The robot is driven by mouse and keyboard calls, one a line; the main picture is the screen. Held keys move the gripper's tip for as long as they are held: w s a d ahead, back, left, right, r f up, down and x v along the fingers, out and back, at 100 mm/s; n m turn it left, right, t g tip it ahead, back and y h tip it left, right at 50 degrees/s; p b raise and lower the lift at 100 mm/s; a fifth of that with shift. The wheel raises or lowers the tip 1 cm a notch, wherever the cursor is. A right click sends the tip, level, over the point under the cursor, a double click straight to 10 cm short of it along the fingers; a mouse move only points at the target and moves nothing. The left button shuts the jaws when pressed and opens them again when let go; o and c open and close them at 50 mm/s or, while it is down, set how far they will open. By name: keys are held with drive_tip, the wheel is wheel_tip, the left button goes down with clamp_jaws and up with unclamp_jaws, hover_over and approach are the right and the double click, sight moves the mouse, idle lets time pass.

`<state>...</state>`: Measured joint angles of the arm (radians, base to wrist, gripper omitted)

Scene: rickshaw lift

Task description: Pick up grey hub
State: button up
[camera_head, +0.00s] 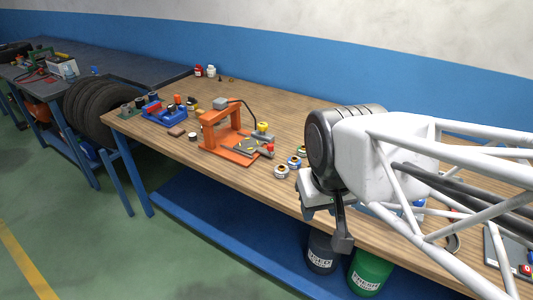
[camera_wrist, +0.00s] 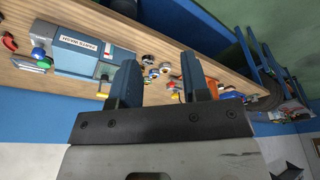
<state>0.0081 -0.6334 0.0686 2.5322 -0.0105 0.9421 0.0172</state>
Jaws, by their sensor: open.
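I cannot tell for sure which thing is the grey hub. A small grey box (camera_head: 220,103) at the top of an orange press-like stand (camera_head: 228,140) has a black cable beside it, and several small round pieces (camera_head: 282,172) with pale rims lie on the wooden bench to the right of the stand. These round pieces also show between my fingers in the wrist view. My gripper (camera_wrist: 158,62) is open and empty, its two dark blue-grey fingers apart. In the head view my gripper (camera_head: 328,218) hangs over the bench's front edge, right of the round pieces.
A blue labelled box (camera_wrist: 80,55) lies on the bench in the wrist view. A blue tray (camera_head: 165,117) and small containers stand left of the stand. Dark and green buckets (camera_head: 370,272) stand below the bench. Bare wood (camera_head: 285,105) shows behind the stand.

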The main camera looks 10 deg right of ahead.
drive_tip(key=o, duration=0.9)
